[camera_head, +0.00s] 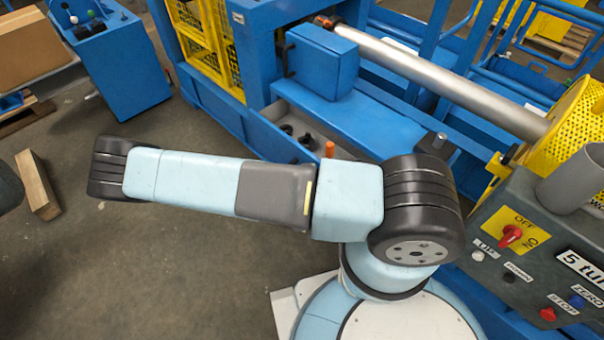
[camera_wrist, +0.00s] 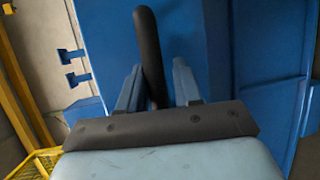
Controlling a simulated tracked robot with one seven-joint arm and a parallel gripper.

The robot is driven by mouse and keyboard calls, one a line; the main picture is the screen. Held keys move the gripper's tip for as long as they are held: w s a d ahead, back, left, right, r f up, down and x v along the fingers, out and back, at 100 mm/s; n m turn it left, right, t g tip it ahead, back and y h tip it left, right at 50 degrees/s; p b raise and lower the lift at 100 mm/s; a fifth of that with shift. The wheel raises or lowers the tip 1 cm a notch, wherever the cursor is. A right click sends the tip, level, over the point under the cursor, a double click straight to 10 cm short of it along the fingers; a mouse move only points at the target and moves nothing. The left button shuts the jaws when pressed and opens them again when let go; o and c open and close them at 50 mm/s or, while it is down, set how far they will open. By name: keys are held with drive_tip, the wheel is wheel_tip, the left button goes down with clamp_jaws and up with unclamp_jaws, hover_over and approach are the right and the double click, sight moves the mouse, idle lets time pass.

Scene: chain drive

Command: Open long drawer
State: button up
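In the wrist view my gripper (camera_wrist: 157,68) has its two blue fingers apart. A black bar handle (camera_wrist: 148,35) on a blue panel (camera_wrist: 185,30) stands between them, nearer the left finger, with a gap to the right finger. The handle's lower end is partly hidden by the gripper. In the head view the blue machine has a long low compartment with a grey inside (camera_head: 292,118), where dark parts and an orange piece show. I cannot tell whether this is the long drawer. My gripper does not show in the head view.
A blue box (camera_head: 320,62) with a black handle sits on the machine. A grey control panel (camera_head: 520,250) stands at the right. A wooden beam (camera_head: 38,185) lies on the left floor. Yellow mesh (camera_wrist: 38,165) shows in the wrist view.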

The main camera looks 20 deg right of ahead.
drive_tip(key=shift+o, duration=1.3)
drive_tip(key=shift+r, duration=0.1)
drive_tip(key=v, duration=1.3)
drive_tip(key=shift+a, duration=0.4)
